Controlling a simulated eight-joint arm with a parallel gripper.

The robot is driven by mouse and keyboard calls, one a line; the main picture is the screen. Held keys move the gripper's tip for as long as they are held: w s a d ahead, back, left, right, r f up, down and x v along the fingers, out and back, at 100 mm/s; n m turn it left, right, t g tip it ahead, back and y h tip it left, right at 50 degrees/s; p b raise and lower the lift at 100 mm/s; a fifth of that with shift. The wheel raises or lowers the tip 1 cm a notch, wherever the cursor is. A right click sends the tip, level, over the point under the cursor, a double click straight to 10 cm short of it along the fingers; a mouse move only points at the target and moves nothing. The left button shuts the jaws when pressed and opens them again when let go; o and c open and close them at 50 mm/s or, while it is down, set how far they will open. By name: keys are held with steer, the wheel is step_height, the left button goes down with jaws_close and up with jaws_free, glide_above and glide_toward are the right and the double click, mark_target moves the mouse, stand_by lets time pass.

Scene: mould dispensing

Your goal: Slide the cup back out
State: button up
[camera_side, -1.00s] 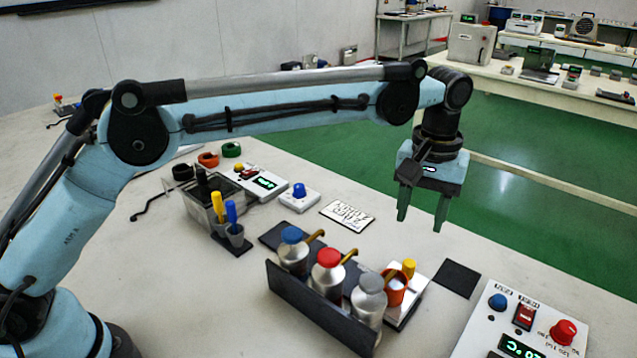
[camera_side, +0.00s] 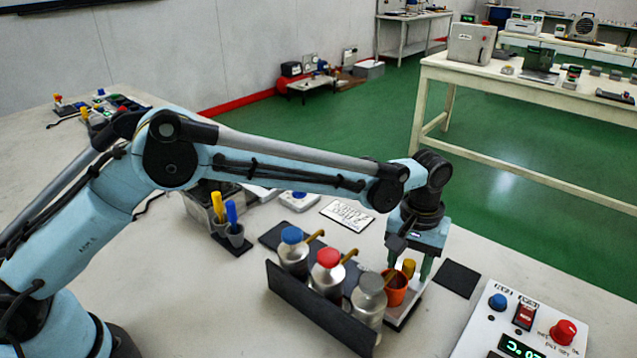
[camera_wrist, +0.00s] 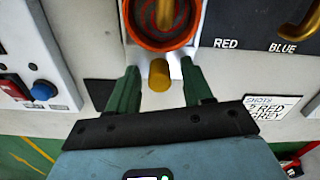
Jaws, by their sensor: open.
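An orange cup (camera_side: 397,291) stands on a white base (camera_side: 405,316), beside the grey-capped bottle (camera_side: 369,298). A yellow handle (camera_side: 408,266) sticks out of the cup's side. In the wrist view, I look down on the cup's rim (camera_wrist: 161,43) at the top, with the handle (camera_wrist: 159,75) pointing towards me. My gripper (camera_side: 409,274) is low over the cup. In the wrist view, the fingers of my gripper (camera_wrist: 158,75) are open, one either side of the handle, with gaps. A brass spout partly covers the cup's inside.
A dark rack (camera_side: 310,311) holds bottles with blue (camera_side: 292,235), red (camera_side: 328,257) and grey caps. A control box (camera_side: 520,325) stands at front right. A black mat (camera_side: 459,278) lies flat right of the cup. A printed card (camera_side: 347,214) lies behind the rack.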

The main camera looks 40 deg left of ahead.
jaws_close()
stand_by(0.4)
steer(key=a, duration=2.5)
steer(key=shift+a, duration=0.4)
steer(key=shift+c, duration=0.4)
jaws_free()
steer(key=shift+o, duration=0.4)
